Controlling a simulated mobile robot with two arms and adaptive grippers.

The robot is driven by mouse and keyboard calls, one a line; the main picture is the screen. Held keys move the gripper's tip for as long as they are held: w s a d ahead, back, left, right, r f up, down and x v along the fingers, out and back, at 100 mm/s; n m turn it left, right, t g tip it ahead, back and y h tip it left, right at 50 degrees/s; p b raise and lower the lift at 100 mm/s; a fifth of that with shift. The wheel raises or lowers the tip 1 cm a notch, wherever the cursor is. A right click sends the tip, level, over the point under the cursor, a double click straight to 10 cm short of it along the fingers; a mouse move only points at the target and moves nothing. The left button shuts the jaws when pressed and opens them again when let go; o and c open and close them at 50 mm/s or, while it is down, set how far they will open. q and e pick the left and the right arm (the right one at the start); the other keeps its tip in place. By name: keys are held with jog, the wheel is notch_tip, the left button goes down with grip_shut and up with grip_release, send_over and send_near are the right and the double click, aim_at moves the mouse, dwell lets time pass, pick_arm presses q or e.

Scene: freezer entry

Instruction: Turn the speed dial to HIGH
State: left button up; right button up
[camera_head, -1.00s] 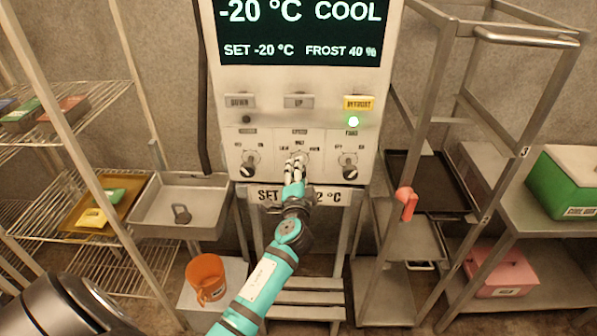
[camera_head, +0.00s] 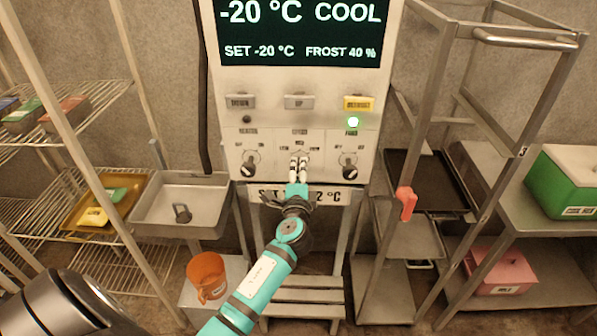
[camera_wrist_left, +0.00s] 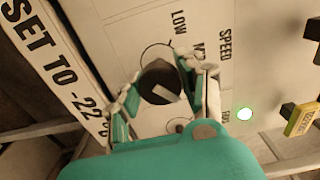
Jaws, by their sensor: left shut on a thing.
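The speed dial (camera_wrist_left: 158,80) is a dark round knob with a pale pointer mark, the middle one of three dials on the control panel (camera_head: 228,190). My left gripper (camera_head: 298,164) is at it, and in the left wrist view its fingers (camera_wrist_left: 162,88) are shut on the dial from both sides. LOW and SPEED are printed beside it in that view; the HIGH mark is not readable there. In the head view the fingers hide most of the dial, so its setting is unclear. My right gripper is not in view.
The outer dials (camera_head: 251,163) and (camera_head: 348,165) flank the speed dial closely. Above are grey buttons, a yellow button (camera_head: 358,104) and a lit green lamp (camera_head: 353,122). A metal tray (camera_head: 150,215) stands left, a steel rack (camera_head: 440,100) right, an orange mug (camera_head: 206,275) below.

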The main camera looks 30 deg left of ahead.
pick_arm(q)
jog(key=o, duration=1.2)
jog(key=v, duration=1.2)
jog(key=shift+s, duration=0.1)
